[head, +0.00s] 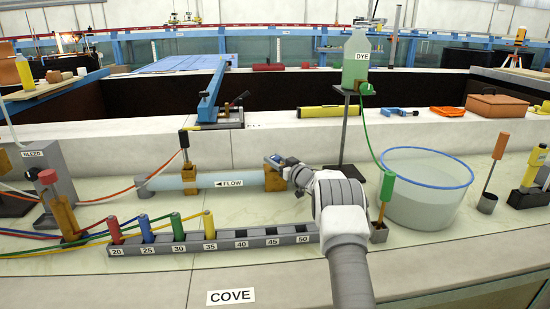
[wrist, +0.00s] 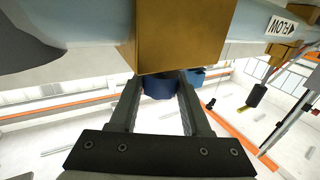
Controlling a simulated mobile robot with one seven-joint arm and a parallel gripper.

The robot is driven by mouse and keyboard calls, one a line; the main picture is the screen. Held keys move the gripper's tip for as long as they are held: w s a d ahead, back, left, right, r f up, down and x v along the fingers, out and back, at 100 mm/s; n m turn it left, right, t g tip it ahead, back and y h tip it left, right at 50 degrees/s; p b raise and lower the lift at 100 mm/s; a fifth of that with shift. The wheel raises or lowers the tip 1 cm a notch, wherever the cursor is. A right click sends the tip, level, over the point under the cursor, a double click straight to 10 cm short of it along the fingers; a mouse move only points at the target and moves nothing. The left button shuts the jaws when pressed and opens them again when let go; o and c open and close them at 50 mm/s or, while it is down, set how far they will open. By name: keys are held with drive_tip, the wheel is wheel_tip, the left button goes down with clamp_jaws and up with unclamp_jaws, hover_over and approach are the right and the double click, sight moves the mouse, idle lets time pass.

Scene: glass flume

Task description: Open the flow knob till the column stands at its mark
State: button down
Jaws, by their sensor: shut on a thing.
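My gripper (wrist: 162,98) is shut on a blue knob (wrist: 160,86) below a brass block (wrist: 183,35) in the wrist view. The clear pipe with the FLOW label runs out of that block. In the head view my gripper (head: 284,163) is at the brass block (head: 274,181) at the right end of the pipe (head: 197,179). The FLOW label's arrow points left. My gripper hides the knob there, and its turn cannot be read. I cannot make out a column or its mark in either view.
A numbered rack (head: 268,241) with several coloured tubes stands in front of the pipe. A bleed block (head: 35,170) is at left. A blue-rimmed water tub (head: 425,200) and a stand with a dye bottle (head: 356,58) are at right. The front counter by the COVE label is clear.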

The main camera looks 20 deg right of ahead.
drive_tip(key=shift+r+n+g+y, duration=0.2)
drive_tip(key=shift+n+g+y, duration=0.4)
drive_tip(key=shift+n+y, duration=0.65)
drive_tip(key=shift+m+y, duration=0.25)
drive_tip(key=shift+c, duration=1.9)
unclamp_jaws()
drive_tip(key=shift+f, duration=0.1)
drive_tip(key=shift+s, duration=0.1)
drive_tip(key=p+v, duration=0.2)
drive_tip(key=v, duration=0.9)
drive_tip(key=shift+s+d+p, duration=0.2)
drive_tip(key=shift+s+p, duration=0.1)
drive_tip(key=shift+s, duration=0.05)
